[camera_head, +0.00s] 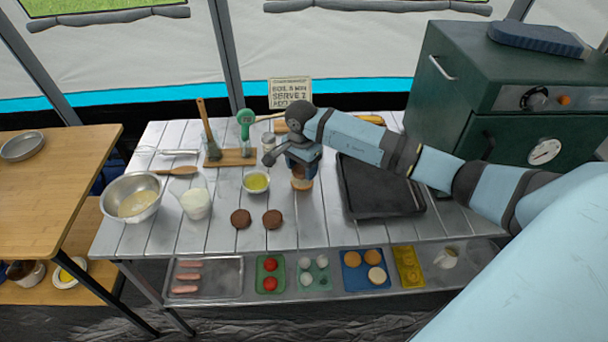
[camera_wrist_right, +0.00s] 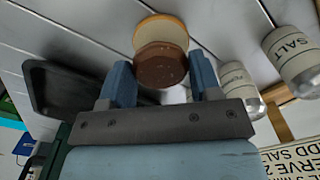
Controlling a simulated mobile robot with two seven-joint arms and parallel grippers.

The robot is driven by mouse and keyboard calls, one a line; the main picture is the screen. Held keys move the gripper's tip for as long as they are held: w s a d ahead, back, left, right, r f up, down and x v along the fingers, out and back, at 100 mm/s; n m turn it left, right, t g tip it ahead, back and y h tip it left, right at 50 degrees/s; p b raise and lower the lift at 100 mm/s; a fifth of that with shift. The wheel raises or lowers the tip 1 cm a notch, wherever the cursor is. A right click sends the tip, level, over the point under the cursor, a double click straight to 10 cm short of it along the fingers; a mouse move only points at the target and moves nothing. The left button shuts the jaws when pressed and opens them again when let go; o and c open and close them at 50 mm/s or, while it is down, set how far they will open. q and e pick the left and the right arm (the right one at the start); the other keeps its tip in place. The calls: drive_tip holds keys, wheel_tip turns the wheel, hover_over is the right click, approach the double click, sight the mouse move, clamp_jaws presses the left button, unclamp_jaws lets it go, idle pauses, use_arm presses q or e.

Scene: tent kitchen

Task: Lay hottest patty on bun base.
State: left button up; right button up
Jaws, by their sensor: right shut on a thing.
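My right gripper (camera_head: 302,164) is shut on a brown patty (camera_wrist_right: 160,66), which sits between its blue fingers in the right wrist view. The pale bun base (camera_head: 302,184) is on the slatted table directly below the gripper. Its tan edge shows just beyond the patty in the right wrist view (camera_wrist_right: 163,31). I cannot tell whether the held patty touches the bun base. Two more brown patties, a left one (camera_head: 240,219) and a right one (camera_head: 272,219), lie on the table to the left of the bun. My left gripper is not in view.
A small bowl of yellow liquid (camera_head: 256,183) stands left of the bun. A dark griddle (camera_head: 380,187) lies to the right. A salt jar (camera_wrist_right: 291,52) is near the gripper. A green handheld device (camera_head: 245,119) stands behind.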

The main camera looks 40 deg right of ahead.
wheel_tip(320, 180, down, 2)
drive_tip(key=shift+a+f+b, duration=0.1)
drive_tip(key=shift+b, duration=0.2)
drive_tip(key=shift+w+f, duration=0.1)
drive_tip(key=shift+f, duration=0.15)
drive_tip(key=shift+d+r, duration=0.1)
drive_tip(key=shift+d, duration=0.1)
drive_tip(key=shift+a, duration=0.1)
drive_tip(key=o, duration=0.9)
drive_tip(key=shift+f, duration=0.2)
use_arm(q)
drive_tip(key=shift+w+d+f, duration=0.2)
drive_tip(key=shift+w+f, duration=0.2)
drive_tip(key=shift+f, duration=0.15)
use_arm(e)
drive_tip(key=shift+r, duration=0.1)
